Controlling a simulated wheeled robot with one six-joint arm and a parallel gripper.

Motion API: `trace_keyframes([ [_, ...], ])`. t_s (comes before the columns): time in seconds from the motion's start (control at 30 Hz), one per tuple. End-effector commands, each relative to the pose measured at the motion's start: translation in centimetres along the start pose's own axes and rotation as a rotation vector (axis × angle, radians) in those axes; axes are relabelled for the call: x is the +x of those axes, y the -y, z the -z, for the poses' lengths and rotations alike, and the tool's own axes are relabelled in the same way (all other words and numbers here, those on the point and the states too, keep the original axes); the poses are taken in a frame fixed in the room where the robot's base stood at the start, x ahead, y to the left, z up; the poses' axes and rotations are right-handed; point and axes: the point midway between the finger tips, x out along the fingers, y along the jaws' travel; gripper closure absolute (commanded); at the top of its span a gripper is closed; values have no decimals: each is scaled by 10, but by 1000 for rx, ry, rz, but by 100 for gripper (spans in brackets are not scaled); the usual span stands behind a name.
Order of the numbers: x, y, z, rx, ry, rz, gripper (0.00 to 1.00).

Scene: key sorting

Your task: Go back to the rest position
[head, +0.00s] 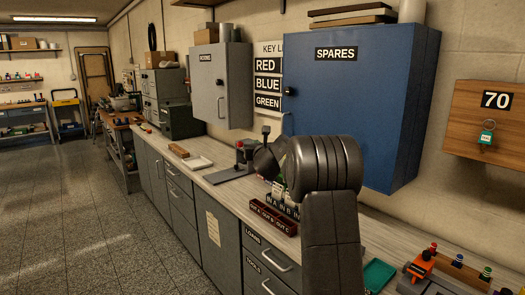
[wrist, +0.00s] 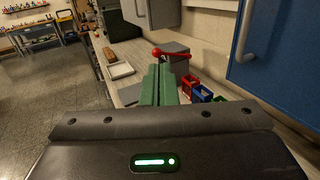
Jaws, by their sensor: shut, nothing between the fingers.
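My gripper (wrist: 160,76) shows in the wrist view as two green fingers pressed together, with nothing between them. It hangs over the counter in front of the blue SPARES cabinet. In the head view my dark arm covers part of the counter and hides most of the gripper. Red, blue and green bins (wrist: 203,92) stand on the counter to the right of the fingers in the wrist view. A device with a red-knobbed lever (wrist: 172,54) stands beyond the fingertips.
The blue SPARES cabinet (head: 350,100) juts from the wall close to my arm. A grey cabinet (head: 220,85) hangs further left. A dark red labelled rack (head: 272,216) and a white tray (head: 198,163) lie on the counter. The floor (head: 80,210) at left is clear.

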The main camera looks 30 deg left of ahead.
Motion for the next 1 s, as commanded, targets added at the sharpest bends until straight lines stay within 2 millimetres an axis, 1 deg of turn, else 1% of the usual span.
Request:
trace_keyframes([
  [0.2,-6,-6,0,-2,0,0,100],
  [0.57,-5,-6,-1,-1,0,1,100],
  [0.77,4,5,-4,0,-1,1,100],
  [1.0,23,29,-5,-2,-1,1,100],
])
